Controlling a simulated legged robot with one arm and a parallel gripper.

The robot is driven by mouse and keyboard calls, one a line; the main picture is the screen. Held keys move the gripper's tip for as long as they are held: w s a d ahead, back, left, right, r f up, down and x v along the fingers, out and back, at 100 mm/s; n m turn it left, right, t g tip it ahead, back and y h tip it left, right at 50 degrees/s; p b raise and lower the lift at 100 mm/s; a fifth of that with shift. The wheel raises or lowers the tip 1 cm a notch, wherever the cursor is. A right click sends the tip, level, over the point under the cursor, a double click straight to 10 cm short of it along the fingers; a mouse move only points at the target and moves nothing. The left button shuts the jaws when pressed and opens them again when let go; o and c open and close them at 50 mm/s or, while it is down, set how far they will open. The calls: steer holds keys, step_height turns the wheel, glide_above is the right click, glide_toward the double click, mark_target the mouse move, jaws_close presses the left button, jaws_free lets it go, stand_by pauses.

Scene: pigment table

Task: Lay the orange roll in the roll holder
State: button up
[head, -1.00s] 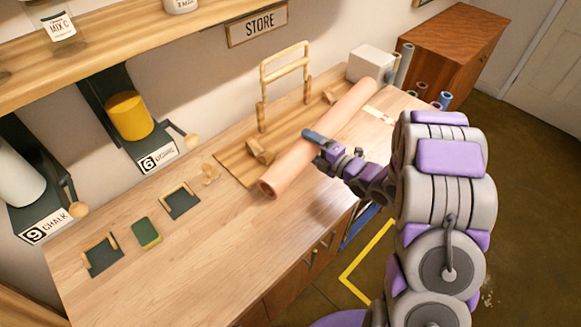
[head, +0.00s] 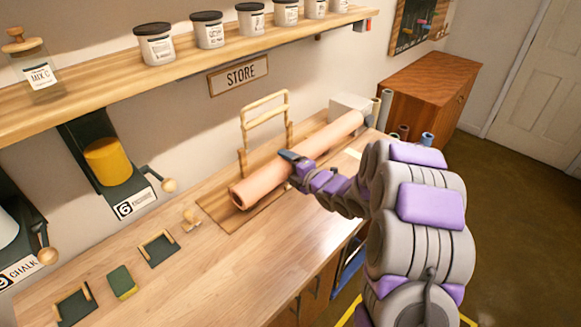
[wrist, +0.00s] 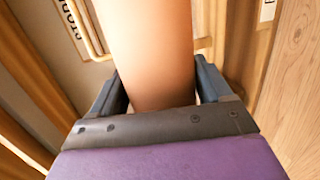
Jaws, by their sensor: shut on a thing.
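The orange roll (head: 265,182) is a long peach-orange tube, held level over the wooden roll holder (head: 222,208) at the back of the bench. My gripper (head: 290,158) is shut on the roll around its middle. In the wrist view the roll (wrist: 150,50) runs between the two dark fingers of my gripper (wrist: 155,90). The holder is a wooden board with an upright wooden frame (head: 265,92) behind the roll. The roll hides most of the board and its supports, so I cannot tell whether it touches them.
A white block (head: 350,103) stands behind the roll's far end. Dark trays (head: 160,250), a green block (head: 122,281) and a small wooden piece (head: 190,219) lie to the left. A shelf with jars (head: 155,45) hangs above. The front of the bench (head: 235,270) is clear.

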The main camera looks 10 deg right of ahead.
steer(key=shift+w+a+f, duration=0.15)
steer(key=shift+w+a, duration=0.1)
steer(key=shift+w, duration=0.15)
steer(key=w+a+f, duration=0.2)
steer(key=w+a+f+p, duration=0.1)
steer(key=w+a+f, duration=0.1)
steer(key=w+f, duration=0.1)
steer(key=w+a+f, duration=0.2)
steer(key=f, duration=0.1)
steer(key=shift+w+a, duration=0.1)
steer(key=shift+w, duration=0.25)
steer(key=shift+f, duration=0.5)
steer(key=o, duration=1.2)
steer(key=shift+s, duration=0.1)
